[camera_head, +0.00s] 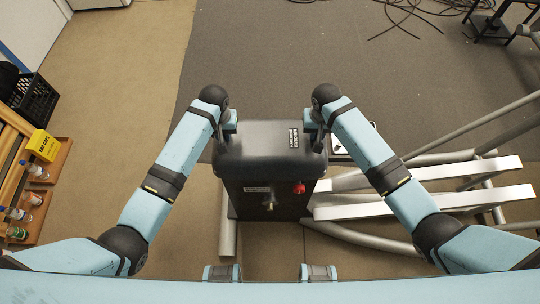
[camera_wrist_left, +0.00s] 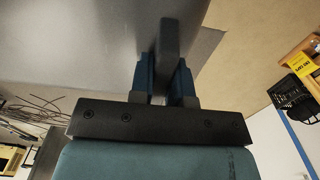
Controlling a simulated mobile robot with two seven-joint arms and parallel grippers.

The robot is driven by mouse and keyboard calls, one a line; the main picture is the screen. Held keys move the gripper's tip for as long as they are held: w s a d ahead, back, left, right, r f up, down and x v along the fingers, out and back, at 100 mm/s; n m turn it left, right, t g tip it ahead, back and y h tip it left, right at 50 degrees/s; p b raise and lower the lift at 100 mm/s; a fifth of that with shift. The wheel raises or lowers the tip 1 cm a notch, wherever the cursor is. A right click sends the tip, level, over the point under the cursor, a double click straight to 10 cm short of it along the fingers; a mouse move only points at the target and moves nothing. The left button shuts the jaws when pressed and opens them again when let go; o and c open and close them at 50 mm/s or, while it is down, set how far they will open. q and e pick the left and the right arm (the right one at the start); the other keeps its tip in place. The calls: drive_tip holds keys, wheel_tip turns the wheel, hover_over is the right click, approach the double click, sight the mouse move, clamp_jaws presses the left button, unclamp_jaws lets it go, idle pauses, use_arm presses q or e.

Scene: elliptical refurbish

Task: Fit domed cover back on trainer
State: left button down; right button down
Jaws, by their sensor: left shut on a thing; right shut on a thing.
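The black domed cover (camera_head: 262,138) sits at the top of the trainer's dark housing (camera_head: 240,198) in the middle of the head view. Whether it is seated or slightly above the housing cannot be told. My left gripper (camera_head: 226,132) is at the cover's left side and my right gripper (camera_head: 317,132) at its right side. In the left wrist view my left gripper (camera_wrist_left: 165,78) is shut on an upright dark grey part (camera_wrist_left: 171,40), seemingly of the cover. The right gripper's fingertips are mostly hidden by its wrist, but it appears shut on the cover's right side.
A red knob (camera_head: 299,188) is on the housing's near face. White pedal rails (camera_head: 430,203) and grey tubes (camera_head: 470,125) extend to the right. A wooden shelf (camera_head: 40,195) with bottles and a yellow box (camera_head: 42,145) stands at left. Cables lie on the far floor.

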use_arm(q)
drive_tip(key=c, duration=1.2)
unclamp_jaws()
drive_tip(key=shift+a, duration=0.1)
use_arm(e)
drive_tip(key=c, duration=1.2)
unclamp_jaws()
drive_tip(key=shift+d, duration=0.15)
use_arm(q)
drive_tip(key=shift+o, duration=0.5)
use_arm(e)
drive_tip(key=shift+o, duration=0.5)
use_arm(q)
drive_tip(key=shift+r, duration=0.1)
use_arm(e)
drive_tip(key=shift+r, duration=0.3)
use_arm(q)
wheel_tip(320, 180, up, 12)
use_arm(e)
wheel_tip(320, 180, up, 12)
drive_tip(key=shift+f, duration=0.25)
